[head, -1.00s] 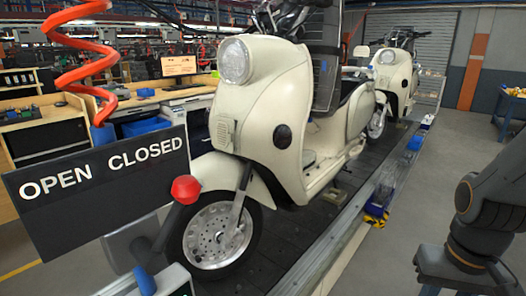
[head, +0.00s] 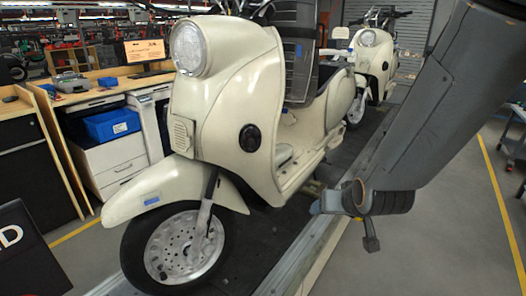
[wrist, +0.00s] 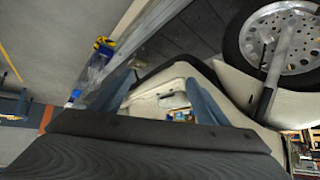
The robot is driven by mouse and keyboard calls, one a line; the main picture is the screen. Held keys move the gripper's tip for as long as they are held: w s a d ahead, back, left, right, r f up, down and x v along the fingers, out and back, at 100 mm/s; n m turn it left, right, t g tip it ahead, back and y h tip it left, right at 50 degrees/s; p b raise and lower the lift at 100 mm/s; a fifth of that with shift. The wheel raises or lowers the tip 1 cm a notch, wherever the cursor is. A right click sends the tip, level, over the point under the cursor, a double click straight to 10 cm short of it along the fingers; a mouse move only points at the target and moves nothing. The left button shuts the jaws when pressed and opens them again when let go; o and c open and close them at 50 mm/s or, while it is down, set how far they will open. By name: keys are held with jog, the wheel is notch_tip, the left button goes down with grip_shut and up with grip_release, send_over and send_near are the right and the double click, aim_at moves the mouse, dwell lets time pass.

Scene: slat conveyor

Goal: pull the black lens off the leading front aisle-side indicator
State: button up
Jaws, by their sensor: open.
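The leading cream scooter (head: 230,90) stands on the slat conveyor at the centre of the head view. The black lens (head: 250,138) is a dark round disc on its front body panel, on the side facing the aisle. My gripper (head: 340,212) is to the right of the lens and lower in the picture, apart from it. In the wrist view my gripper (wrist: 160,82) shows two blue-grey fingers spread apart, with nothing between them. Cream bodywork shows beyond the fingers. I cannot make out the lens in the wrist view.
A second cream scooter (head: 374,58) stands farther back on the conveyor. The front wheel (head: 186,247) also shows in the wrist view (wrist: 285,40). A dark sign (head: 28,250) is at lower left, near a workbench with a blue bin (head: 112,125). The aisle floor at right is open.

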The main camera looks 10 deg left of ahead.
jog(key=w+a+r+n+t+y+p, duration=0.1)
jog(key=a+r+t+y, duration=0.15)
jog(key=a, duration=0.35)
jog(key=w+a+r+n+t+y, duration=0.1)
jog(key=w+a+r+t, duration=0.1)
jog(key=a+r, duration=0.3)
jog(key=t+y, duration=0.3)
jog(key=y, duration=0.1)
send_near(253, 141)
jog(key=w, duration=0.1)
jog(key=shift+g, duration=0.25)
jog(key=shift+r+p+x, duration=0.1)
jog(key=shift+p+x, duration=0.6)
jog(key=shift+x, duration=1.35)
jog(key=shift+r+p+x, duration=0.15)
jog(key=shift+p+x, duration=0.5)
jog(key=shift+x, duration=1.35)
jog(key=shift+s+a, duration=0.1)
jog(key=shift+a, duration=0.1)
jog(key=c, duration=1.1)
jog(key=shift+v, duration=1.6)
jog(key=shift+v, duration=0.9)
jog(key=shift+r, duration=0.15)
